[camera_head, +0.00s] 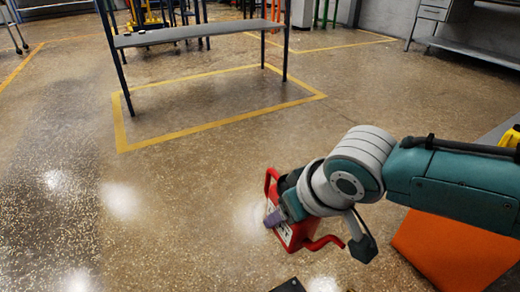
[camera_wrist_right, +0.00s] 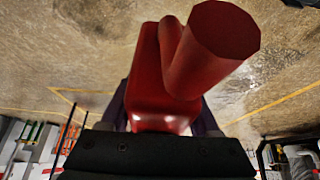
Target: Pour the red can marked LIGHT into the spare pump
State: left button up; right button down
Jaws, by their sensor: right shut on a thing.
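The red can (camera_head: 296,236) is in my right gripper (camera_head: 276,216), held out over the floor and tilted in the head view. A white label with dark lettering, only partly visible, is on its side. Its red spout (camera_head: 325,242) points right, and its handle shows at the upper left. In the right wrist view the can (camera_wrist_right: 150,85) fills the middle between the fingers of the right gripper (camera_wrist_right: 160,118), with a wide round red end toward the camera. I cannot make out the spare pump in either view. My left gripper is not in view.
A grey bench (camera_head: 200,34) stands at the back inside a yellow floor outline. An orange panel (camera_head: 455,248) is at the lower right, below a grey surface with a yellow object (camera_head: 510,137). A dark object (camera_head: 289,286) is cut off at the bottom edge. Open floor lies left.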

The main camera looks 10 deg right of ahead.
aim_at(309, 230)
jog(key=shift+s+d+f+p, duration=0.1)
jog(key=shift+s+p, duration=0.15)
jog(key=shift+s, duration=0.15)
jog(key=shift+s+d+f+p, duration=0.1)
jog(key=shift+s+p, duration=0.1)
jog(key=shift+s, duration=0.2)
jog(key=shift+s+d+f+t+p, duration=0.2)
jog(key=shift+s+t, duration=0.05)
jog(key=shift+s, duration=0.25)
jog(key=shift+s+d+f+t+p, duration=0.15)
jog(key=shift+s+d+t+p, duration=0.1)
jog(key=shift+s, duration=0.25)
jog(key=shift+s+d+f, duration=0.15)
jog(key=shift+s+f, duration=0.1)
jog(key=shift+s, duration=0.3)
jog(key=shift+s+d+f+t+y, duration=0.2)
jog(key=shift+s+t+y, duration=0.1)
jog(key=shift+s, duration=0.25)
jog(key=shift+w+r+t, duration=0.1)
jog(key=shift+r+t, duration=0.3)
jog(key=shift+r, duration=0.05)
jog(key=shift+a+r, duration=0.1)
jog(key=shift+r, duration=0.1)
jog(key=shift+w, duration=0.1)
jog(key=shift+w+r+t+y+b, duration=0.1)
jog(key=shift+r+t+y+b, duration=0.2)
jog(key=shift+r+t+b, duration=0.35)
jog(key=shift+r+t+y+b, duration=0.3)
jog(key=shift+r+t+b, duration=0.35)
jog(key=shift+r+b, duration=0.15)
